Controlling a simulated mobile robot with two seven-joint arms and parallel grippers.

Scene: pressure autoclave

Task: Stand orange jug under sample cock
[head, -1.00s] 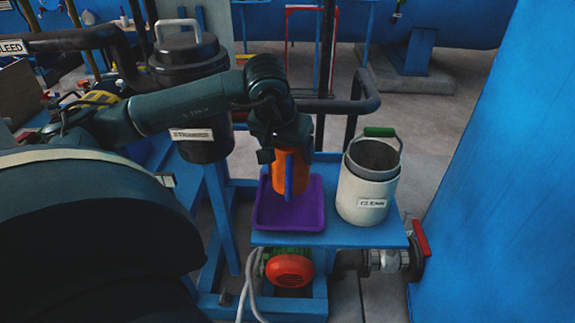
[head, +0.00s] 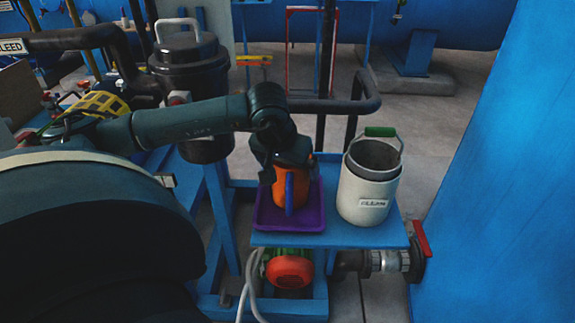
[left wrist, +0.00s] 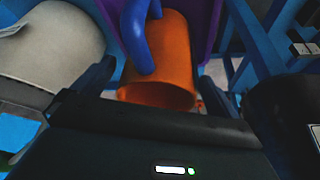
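The orange jug (head: 289,186) with a blue handle (head: 289,198) is upright over the purple tray (head: 262,218); it looks set down on it. My left gripper (head: 288,166) is at the jug's top from above. In the left wrist view the orange jug (left wrist: 170,55) lies between the two fingers of my left gripper (left wrist: 158,75), its open rim toward me. The fingers are very close to its sides, and whether they press on it is unclear. I cannot make out the sample cock; my arm covers part of the area behind. My right gripper is out of view.
A white bucket (head: 363,202) labelled CLEAN, with a green grip, stands right of the tray on the blue stand (head: 330,236). A black lidded vessel (head: 187,75) is behind my arm. A dark pipe (head: 345,105) runs behind the tray. A red-handled valve (head: 420,238) is below right.

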